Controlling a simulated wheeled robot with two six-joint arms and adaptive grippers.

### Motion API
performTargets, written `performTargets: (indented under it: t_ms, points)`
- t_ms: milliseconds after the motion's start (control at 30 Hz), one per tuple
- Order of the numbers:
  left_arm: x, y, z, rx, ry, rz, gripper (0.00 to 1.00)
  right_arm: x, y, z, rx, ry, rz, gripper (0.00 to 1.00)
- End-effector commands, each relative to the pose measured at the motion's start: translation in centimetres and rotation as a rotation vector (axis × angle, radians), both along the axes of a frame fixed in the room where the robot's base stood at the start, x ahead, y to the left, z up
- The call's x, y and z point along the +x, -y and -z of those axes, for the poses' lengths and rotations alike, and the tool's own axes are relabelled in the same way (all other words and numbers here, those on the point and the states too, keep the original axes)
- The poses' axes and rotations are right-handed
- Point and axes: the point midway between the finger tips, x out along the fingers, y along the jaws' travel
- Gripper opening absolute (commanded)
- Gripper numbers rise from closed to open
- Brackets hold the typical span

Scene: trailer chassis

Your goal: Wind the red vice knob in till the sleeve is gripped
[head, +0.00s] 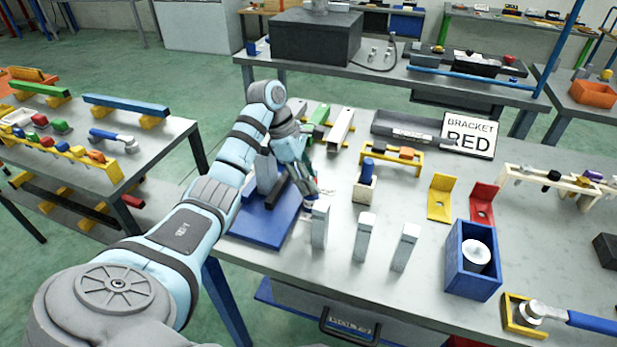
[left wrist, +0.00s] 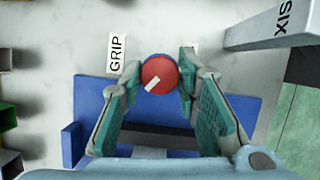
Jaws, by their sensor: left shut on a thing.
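The red vice knob (left wrist: 160,72) shows in the left wrist view, round, with a white mark toward its lower left. My left gripper (left wrist: 160,67) has a finger on each side of it and is shut on it. In the head view my left gripper (head: 309,192) is at the vice, and its fingers hide the knob. The vice has a blue base (head: 255,226) and a dark bar, also visible in the left wrist view (left wrist: 233,112). I cannot make out the sleeve or whether the jaws touch it. My right gripper is not in view.
A "GRIP" label (left wrist: 116,54) lies beside the knob. Several grey upright posts (head: 320,226) stand right of the vice, close to my left gripper. A blue box (head: 473,262), a yellow bracket (head: 440,198) and a red bracket (head: 482,203) are farther right on the bench.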

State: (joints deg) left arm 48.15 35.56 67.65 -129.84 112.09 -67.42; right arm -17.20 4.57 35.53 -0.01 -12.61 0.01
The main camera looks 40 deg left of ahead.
Motion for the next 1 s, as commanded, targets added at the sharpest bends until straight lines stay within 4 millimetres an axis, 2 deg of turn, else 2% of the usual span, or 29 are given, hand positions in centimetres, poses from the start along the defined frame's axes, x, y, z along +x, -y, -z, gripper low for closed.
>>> performTargets:
  t_ms: [400,1000]
  points:
    - [0.21,-0.05,-0.15,0.000,0.003,0.280,0.01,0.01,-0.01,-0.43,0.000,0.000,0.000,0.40]
    - [0.23,-0.12,-0.05,0.003,0.002,0.358,0.01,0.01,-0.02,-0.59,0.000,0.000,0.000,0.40]
